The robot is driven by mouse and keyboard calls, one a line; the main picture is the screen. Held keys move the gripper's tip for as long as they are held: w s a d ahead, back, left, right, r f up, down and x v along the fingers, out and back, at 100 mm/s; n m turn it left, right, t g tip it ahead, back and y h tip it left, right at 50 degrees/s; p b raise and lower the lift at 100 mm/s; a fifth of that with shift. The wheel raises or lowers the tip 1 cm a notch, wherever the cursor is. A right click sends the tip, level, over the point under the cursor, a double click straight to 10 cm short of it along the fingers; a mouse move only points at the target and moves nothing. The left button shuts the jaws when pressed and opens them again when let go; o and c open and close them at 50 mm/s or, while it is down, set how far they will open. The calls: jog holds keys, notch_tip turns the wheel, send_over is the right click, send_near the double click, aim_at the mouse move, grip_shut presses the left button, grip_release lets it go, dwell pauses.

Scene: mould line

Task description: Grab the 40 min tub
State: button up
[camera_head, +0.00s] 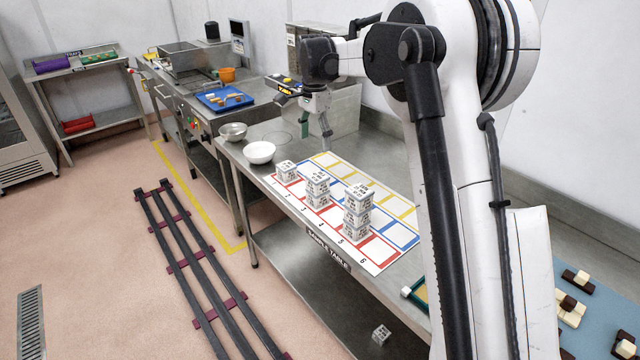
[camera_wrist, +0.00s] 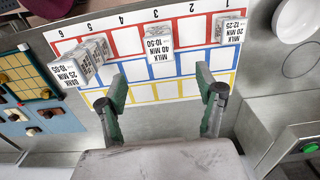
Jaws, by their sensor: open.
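The tub labelled "MILK 40 MIN 10:50" (camera_wrist: 158,42) shows in the wrist view, upside down, in column 3 of the sheet. In the head view it appears to be the top white tub of the middle stack (camera_head: 318,183), with another tub under it. My gripper (camera_wrist: 162,80) is open and empty; its fingertips frame the space just below the tub in the wrist picture, not around it. In the head view my gripper (camera_head: 304,115) hangs above the table, behind and above the stacks. The head view is too small to read labels.
A taller stack headed by "DARK 25 MIN" (camera_wrist: 68,74) stands in column 5. "MILK 20 MIN" (camera_wrist: 230,30) stands in column 1. The numbered sheet (camera_head: 378,250) has bare blue and yellow cells behind. White bowl (camera_head: 259,152) stands left; another tub (camera_head: 381,334) lies on the lower shelf.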

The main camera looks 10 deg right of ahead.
aim_at(317, 176)
notch_tip(317, 176, down, 9)
jog(key=shift+w+r+p, duration=0.1)
jog(key=shift+r+p, duration=0.1)
jog(key=shift+p, duration=0.15)
jog(key=f, duration=0.3)
jog(key=f+p, duration=0.1)
jog(key=shift+d+f, duration=0.15)
jog(key=shift+d, duration=0.25)
jog(key=shift+f, duration=0.6)
jog(key=c, duration=1.3)
jog(key=shift+r, duration=0.1)
